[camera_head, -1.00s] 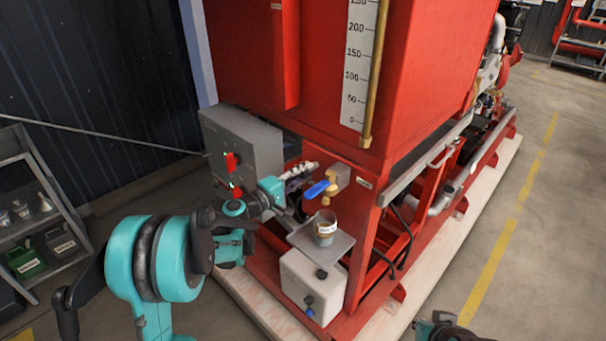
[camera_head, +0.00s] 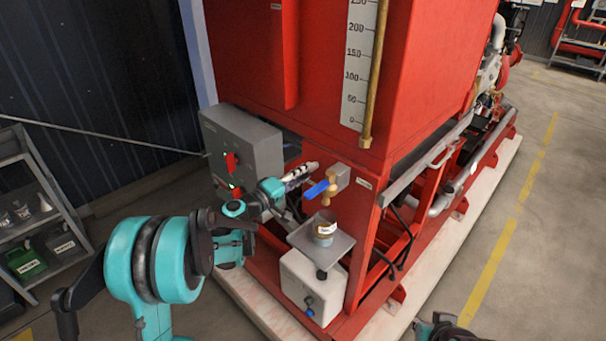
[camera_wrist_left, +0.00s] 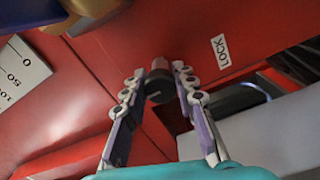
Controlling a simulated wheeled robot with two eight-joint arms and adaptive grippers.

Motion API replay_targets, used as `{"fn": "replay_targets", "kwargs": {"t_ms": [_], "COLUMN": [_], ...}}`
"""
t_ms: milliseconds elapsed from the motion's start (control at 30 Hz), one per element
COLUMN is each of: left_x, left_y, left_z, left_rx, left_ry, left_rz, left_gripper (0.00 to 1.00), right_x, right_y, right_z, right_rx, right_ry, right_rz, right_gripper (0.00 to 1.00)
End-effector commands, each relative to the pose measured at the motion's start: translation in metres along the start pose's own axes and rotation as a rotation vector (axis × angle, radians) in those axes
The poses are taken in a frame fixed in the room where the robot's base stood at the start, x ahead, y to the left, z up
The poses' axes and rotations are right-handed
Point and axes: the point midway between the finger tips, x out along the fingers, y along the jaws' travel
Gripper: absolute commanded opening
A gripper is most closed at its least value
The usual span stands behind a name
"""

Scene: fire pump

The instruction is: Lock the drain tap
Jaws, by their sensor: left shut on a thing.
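The drain tap, with a blue lever (camera_head: 316,188) and a brass body (camera_head: 327,200), sits on the red frame below the tank. In the left wrist view its blue lever (camera_wrist_left: 30,12) and a yellow part (camera_wrist_left: 90,8) cross the top left. My left gripper (camera_head: 306,170) is just left of the tap. In the left wrist view my left gripper (camera_wrist_left: 158,76) is shut on a small dark, round, knob-like piece (camera_wrist_left: 158,90) with a coppery end, against the red panel. In the head view the fingers hide this piece.
A cup (camera_head: 325,228) stands on a small grey plate (camera_head: 338,246) below the tap, over a white box (camera_head: 305,285). A grey control box (camera_head: 260,150) is close to my left arm. A shelf (camera_head: 40,200) stands at left; open floor lies at right.

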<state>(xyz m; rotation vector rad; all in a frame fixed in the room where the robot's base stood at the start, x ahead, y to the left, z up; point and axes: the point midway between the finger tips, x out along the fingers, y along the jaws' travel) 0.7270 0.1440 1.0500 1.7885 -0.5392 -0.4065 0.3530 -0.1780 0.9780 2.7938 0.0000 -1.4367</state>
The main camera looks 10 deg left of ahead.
Motion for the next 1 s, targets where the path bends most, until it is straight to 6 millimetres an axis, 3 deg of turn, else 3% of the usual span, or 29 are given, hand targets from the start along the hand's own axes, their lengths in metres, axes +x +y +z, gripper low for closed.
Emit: {"fn": "replay_targets", "kwargs": {"t_ms": [33,100,467,567,1000], "left_x": [0.000,0.000,-0.004,-0.016,-0.104], "left_y": [-0.001,-0.001,0.000,0.000,-0.001], "left_z": [0.001,0.001,0.000,-0.001,-0.001], "left_rx": [0.002,0.002,0.000,0.000,0.000], "left_ry": [-0.001,-0.001,0.000,0.002,0.001], "left_rz": [-0.001,-0.001,0.000,-0.001,-0.001], "left_gripper": [0.32,0.49,0.49,0.49,0.49], "right_x": [0.000,0.000,0.000,0.000,0.000], "right_y": [0.000,0.000,0.000,0.000,0.000], "right_z": [0.000,0.000,0.000,0.000,0.000], "right_rx": [0.000,0.000,0.000,0.000,0.000], "right_ry": [0.000,0.000,0.000,0.000,0.000], "right_rz": [0.000,0.000,0.000,0.000,0.000], "right_gripper": [0.00,0.00,0.00,0.00,0.00]}}
